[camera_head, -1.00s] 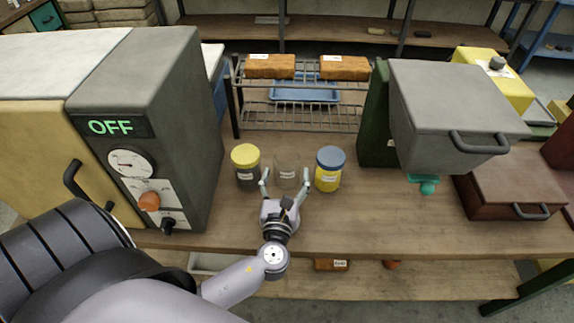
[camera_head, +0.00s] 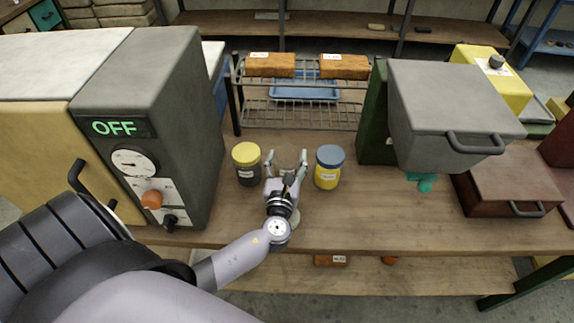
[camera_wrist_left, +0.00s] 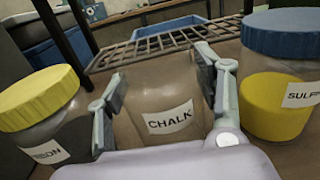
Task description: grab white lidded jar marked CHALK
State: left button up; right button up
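The jar marked CHALK (camera_wrist_left: 165,105) stands upright on the bench, looking clear and brownish with a white label; I cannot make out a white lid. In the head view the jar (camera_head: 287,161) is faint and partly hidden by my left gripper (camera_head: 287,156). In the left wrist view the two fingers of the gripper (camera_wrist_left: 165,90) stand one on each side of the jar, spread about its width. The gripper looks open around it; contact is not clear. My right gripper is not in view.
A yellow-lidded jar (camera_head: 246,163) stands close on the left, and a blue-lidded jar with yellow contents (camera_head: 328,168) close on the right. A wire rack (camera_head: 300,116) with orange bricks is behind. A grey oven-like box marked OFF (camera_head: 170,110) is at left.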

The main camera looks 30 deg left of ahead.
pick_arm(q)
jog(key=c, duration=0.7)
jog(key=shift+r, duration=0.15)
